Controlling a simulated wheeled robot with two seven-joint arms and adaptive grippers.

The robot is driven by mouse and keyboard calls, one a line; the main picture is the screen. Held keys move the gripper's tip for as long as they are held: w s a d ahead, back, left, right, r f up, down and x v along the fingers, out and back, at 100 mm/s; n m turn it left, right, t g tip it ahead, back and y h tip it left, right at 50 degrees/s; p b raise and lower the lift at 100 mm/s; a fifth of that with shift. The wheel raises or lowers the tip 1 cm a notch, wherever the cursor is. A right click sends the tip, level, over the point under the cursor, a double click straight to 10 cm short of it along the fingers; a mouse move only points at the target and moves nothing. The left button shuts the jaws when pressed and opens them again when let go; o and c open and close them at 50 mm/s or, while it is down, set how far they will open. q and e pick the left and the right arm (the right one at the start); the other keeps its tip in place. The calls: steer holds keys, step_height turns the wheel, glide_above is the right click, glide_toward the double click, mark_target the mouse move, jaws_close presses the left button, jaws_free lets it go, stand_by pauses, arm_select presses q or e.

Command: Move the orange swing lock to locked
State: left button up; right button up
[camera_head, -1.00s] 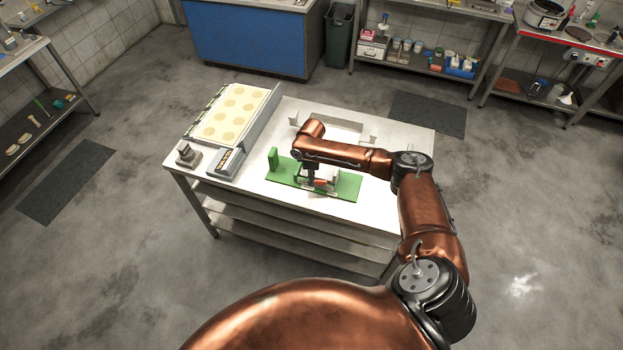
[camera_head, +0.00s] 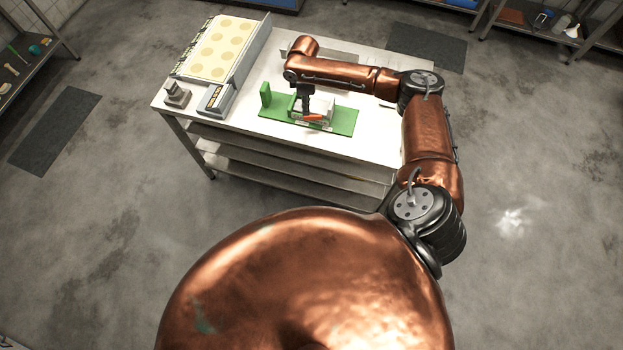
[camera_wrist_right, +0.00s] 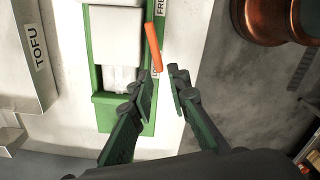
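The orange swing lock (camera_head: 313,118) is a small bar at the front of the white block on the green base (camera_head: 344,122), on the white table. In the right wrist view the orange swing lock (camera_wrist_right: 153,46) is a slim, slightly tilted bar beside the white block (camera_wrist_right: 117,37), near lettering starting "FRE". My right gripper (camera_head: 306,112) points down over the fixture. In the right wrist view its fingers (camera_wrist_right: 161,78) are parted with a narrow empty gap, and the bar's near end lies just ahead of the tips. I cannot tell whether they touch. My left gripper is not in view.
A green upright plate (camera_head: 265,94) stands at the base's left end. A grey device (camera_head: 216,98), a small grey stand (camera_head: 177,95) and a tray of pale discs (camera_head: 222,47) are on the table's left. The table's front right is clear.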

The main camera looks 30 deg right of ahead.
step_height(320, 180, up, 2)
steer(key=s+a+f+y, duration=0.1)
steer(key=s+a+f, duration=0.6)
steer(key=a+f, duration=0.35)
steer(key=s+d+f+m+t+b, duration=0.1)
steer(key=s+f+m, duration=0.2)
steer(key=f, duration=0.8)
steer(key=s+d+f+m+t+b, duration=0.1)
steer(key=s+f, duration=0.4)
steer(key=f, duration=0.7)
steer(key=shift+d+f+m+t+y, duration=0.2)
steer(key=shift+d+m+t+y, duration=0.15)
steer(key=shift+d+m, duration=0.65)
steer(key=shift+s+a, duration=0.1)
steer(key=shift+a, duration=0.15)
